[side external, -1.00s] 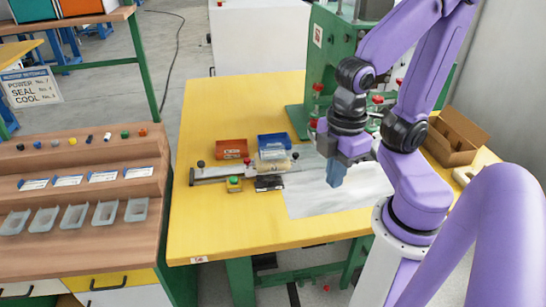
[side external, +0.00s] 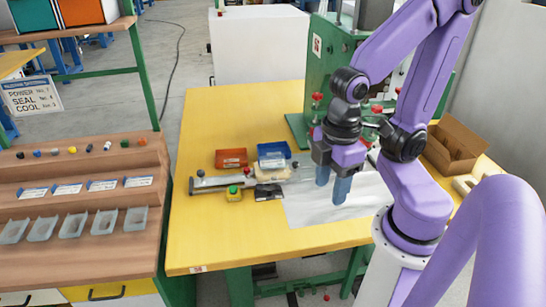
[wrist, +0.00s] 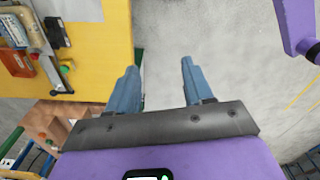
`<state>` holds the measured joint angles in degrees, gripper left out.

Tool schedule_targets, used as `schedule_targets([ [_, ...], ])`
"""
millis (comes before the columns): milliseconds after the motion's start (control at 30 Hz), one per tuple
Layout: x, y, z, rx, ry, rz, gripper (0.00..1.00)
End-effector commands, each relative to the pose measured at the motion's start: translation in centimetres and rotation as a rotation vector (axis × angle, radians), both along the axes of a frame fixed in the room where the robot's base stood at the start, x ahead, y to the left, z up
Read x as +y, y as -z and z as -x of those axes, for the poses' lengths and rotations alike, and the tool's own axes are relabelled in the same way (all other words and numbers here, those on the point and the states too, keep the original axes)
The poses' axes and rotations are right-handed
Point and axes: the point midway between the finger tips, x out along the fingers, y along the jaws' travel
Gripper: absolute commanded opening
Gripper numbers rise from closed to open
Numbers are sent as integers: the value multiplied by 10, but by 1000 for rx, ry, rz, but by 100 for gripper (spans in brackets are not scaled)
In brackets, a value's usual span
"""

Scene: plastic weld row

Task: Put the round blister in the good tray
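My gripper (side external: 332,188) hangs above the pale sheet on the yellow table, its two blue fingers apart. In the wrist view, the fingers (wrist: 158,82) are open with nothing between them. An orange-red tray (side external: 231,158) and a blue tray (side external: 273,150) stand side by side to the left of my gripper; I cannot read which is the good tray. A pale yellowish item (side external: 272,169) lies just in front of the blue tray. I cannot make out a round blister in either view. The orange tray also shows in the wrist view (wrist: 15,62).
A metal bar fixture (side external: 215,183), a yellow button box (side external: 234,194) and a black block (side external: 268,192) sit near the trays. A green press (side external: 337,75) stands behind my gripper. A cardboard box (side external: 455,148) is at right. The table's front left is clear.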

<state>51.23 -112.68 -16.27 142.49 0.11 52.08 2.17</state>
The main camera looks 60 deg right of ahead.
Motion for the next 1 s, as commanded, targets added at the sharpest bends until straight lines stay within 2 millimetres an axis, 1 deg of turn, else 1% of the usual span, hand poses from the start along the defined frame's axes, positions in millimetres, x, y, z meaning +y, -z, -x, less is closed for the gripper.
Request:
schedule_targets([
  [33,3,0,-8,2,66,1,68],
  [67,4,1,-14,4,119,3,78],
  [167,10,3,-43,9,360,4,79],
  [200,11,5,-58,10,474,3,79],
  [267,11,8,-80,14,649,5,79],
  [300,10,11,-95,16,764,4,79],
  [367,6,16,-118,19,935,3,79],
  [400,3,19,-133,20,1050,3,79],
  [467,-5,25,-156,22,1223,2,79],
  [500,-11,30,-171,25,1339,1,79],
  [567,-23,37,-192,27,1511,0,79],
  [633,-39,47,-217,29,1712,-2,79],
  [700,-59,58,-240,32,1913,-3,79],
  [767,-78,68,-258,34,2086,-5,79],
  [800,-92,75,-269,35,2200,-6,79],
  [867,-114,86,-283,37,2371,-7,79],
  [900,-131,94,-292,38,2487,-8,79],
  [967,-156,107,-303,40,2659,-10,79],
  [1000,-172,115,-309,40,2769,-11,79],
])
